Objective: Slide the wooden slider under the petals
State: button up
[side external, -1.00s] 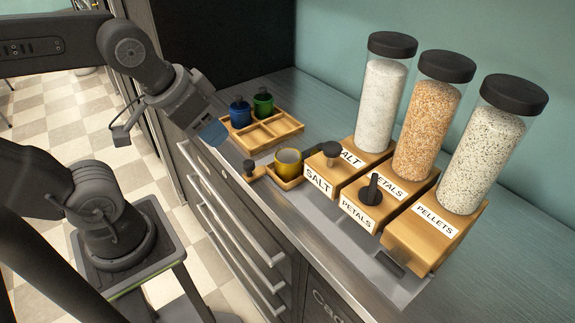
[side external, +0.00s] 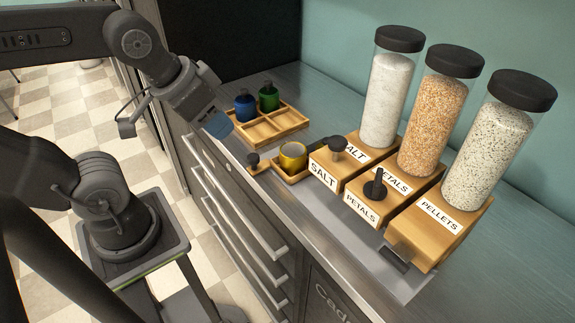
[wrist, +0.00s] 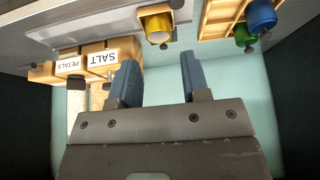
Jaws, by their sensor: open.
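The wooden slider (side external: 288,177) lies at the left end of the dispenser row, with a dark knob (side external: 253,159) toward the drawers. A yellow cup (side external: 293,156) stands on it; the slider (wrist: 148,11) and cup (wrist: 158,30) also show in the wrist view. The petals dispenser (side external: 366,206) is a wooden block with a jar of orange-brown flakes (side external: 433,125) on it. It stands right of the salt dispenser (side external: 329,173), so the slider is not under it. My gripper (side external: 217,123) is open and empty, in the air left of the slider. Its blue-grey fingers (wrist: 158,75) are apart in the wrist view.
The pellets dispenser (side external: 436,227) is at the right. A bare grey rail (side external: 335,208) runs before the blocks. Drawer handles line the counter front.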

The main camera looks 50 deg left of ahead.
jog(key=shift+o, duration=0.3)
jog(key=shift+o, duration=0.8)
jog(key=shift+w+r, duration=0.1)
jog(key=n+g, duration=0.6)
jog(key=n, duration=0.3)
send_over(253, 157)
notch_tip(253, 157, down, 14)
jog(key=shift+a, duration=0.1)
jog(key=shift+c, duration=0.4)
grip_shut()
